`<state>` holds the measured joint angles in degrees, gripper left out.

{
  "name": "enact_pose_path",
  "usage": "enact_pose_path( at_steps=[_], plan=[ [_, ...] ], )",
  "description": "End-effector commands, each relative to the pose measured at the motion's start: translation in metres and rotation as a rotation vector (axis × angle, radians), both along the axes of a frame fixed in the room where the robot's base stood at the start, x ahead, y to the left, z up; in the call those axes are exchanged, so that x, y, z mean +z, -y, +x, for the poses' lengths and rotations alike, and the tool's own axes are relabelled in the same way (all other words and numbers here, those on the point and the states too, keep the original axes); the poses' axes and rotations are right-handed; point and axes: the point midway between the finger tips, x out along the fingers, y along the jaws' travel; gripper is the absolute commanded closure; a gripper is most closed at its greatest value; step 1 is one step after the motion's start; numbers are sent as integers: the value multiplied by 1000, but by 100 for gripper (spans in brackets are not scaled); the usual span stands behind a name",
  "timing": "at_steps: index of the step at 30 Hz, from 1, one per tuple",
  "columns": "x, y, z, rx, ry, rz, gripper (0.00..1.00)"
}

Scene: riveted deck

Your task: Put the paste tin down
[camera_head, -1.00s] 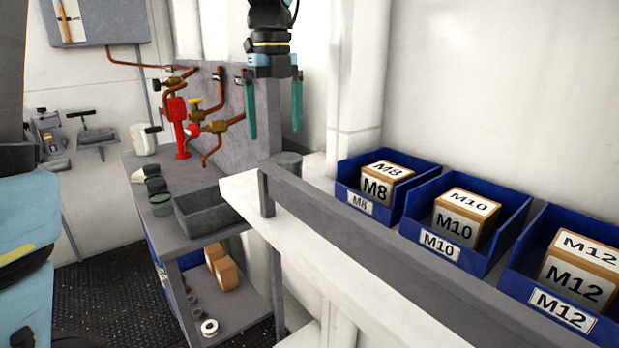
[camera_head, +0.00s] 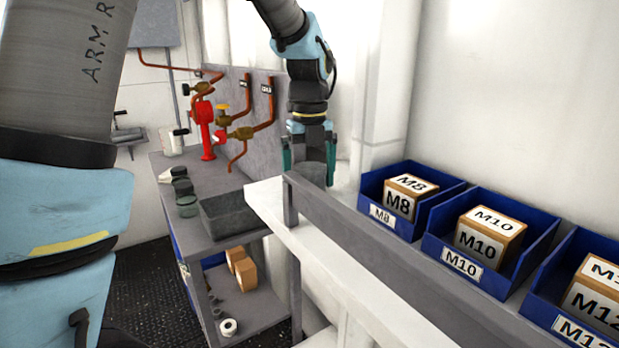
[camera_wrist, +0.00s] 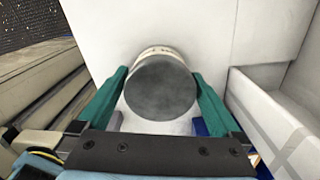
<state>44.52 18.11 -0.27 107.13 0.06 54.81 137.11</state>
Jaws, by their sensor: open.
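The paste tin (camera_wrist: 160,88), a short cylinder with a dark grey lid and a pale lettered band, stands on the white ledge (camera_head: 268,200). In the head view the tin (camera_head: 311,174) shows as a grey cylinder at the ledge's far end, behind the grey rail. My gripper (camera_head: 309,165) is open and lowered over it, one teal finger on each side. In the wrist view the gripper (camera_wrist: 160,76) has the tin between its fingertips. The fingers are very close to its sides; I cannot tell whether either touches.
A grey rail (camera_head: 400,245) runs along the ledge's front. Blue bins labelled M8 (camera_head: 372,190), M10 (camera_head: 490,268) and M12 (camera_head: 560,322) stand right of the tin, each holding a box. A lower workbench (camera_head: 215,180) with jars, a grey tray (camera_head: 228,216) and red pipework is at left.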

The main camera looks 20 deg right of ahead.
Motion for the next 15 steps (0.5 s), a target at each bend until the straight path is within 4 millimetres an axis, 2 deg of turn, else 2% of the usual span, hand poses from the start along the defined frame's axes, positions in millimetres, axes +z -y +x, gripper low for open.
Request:
enact_pose_path(
  at_steps=[8, 15],
  plan=[
    [-4, 0, 0, 0, 1, -1, 0],
    [-4, 0, 0, 0, 1, 0, 27]
  ],
)
